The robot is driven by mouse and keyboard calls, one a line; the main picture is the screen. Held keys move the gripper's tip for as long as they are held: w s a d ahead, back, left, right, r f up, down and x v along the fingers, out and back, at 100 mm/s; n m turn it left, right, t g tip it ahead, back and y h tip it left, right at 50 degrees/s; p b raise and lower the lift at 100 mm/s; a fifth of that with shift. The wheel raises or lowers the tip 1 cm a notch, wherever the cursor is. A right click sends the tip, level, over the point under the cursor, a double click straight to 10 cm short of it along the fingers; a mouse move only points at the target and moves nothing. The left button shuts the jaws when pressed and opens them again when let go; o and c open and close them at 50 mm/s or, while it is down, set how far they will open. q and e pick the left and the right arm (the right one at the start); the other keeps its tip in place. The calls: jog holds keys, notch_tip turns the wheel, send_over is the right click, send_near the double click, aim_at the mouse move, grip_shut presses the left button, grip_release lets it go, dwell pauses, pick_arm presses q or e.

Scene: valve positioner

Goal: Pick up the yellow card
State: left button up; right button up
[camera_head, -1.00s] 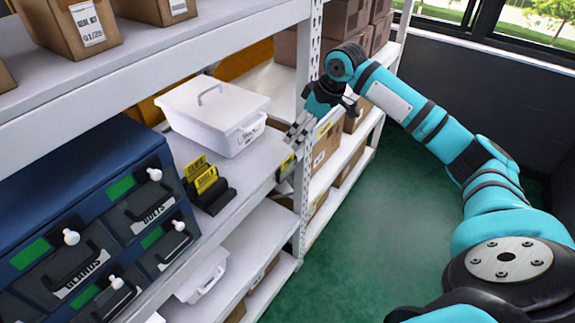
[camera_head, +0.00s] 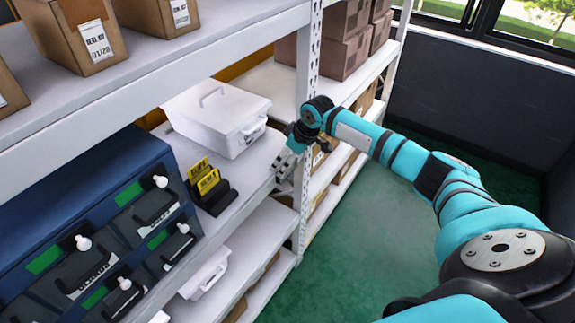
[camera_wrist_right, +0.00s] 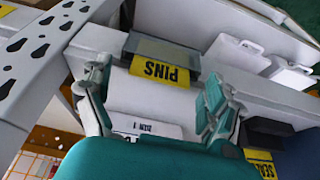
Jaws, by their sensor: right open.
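In the head view my right gripper (camera_head: 283,166) is at the shelf edge by the post, and this card is hidden there. Two other yellow cards (camera_head: 206,181) stand in a black holder (camera_head: 222,199) on the shelf. My left gripper is not in view.
A lidded white box (camera_head: 212,120) stands behind the holder. A blue drawer cabinet (camera_head: 85,185) is at left. The shelf post (camera_head: 307,75) rises close to my right gripper. Green floor (camera_head: 370,225) is open at right.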

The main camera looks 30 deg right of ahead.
jog(key=c, duration=0.9)
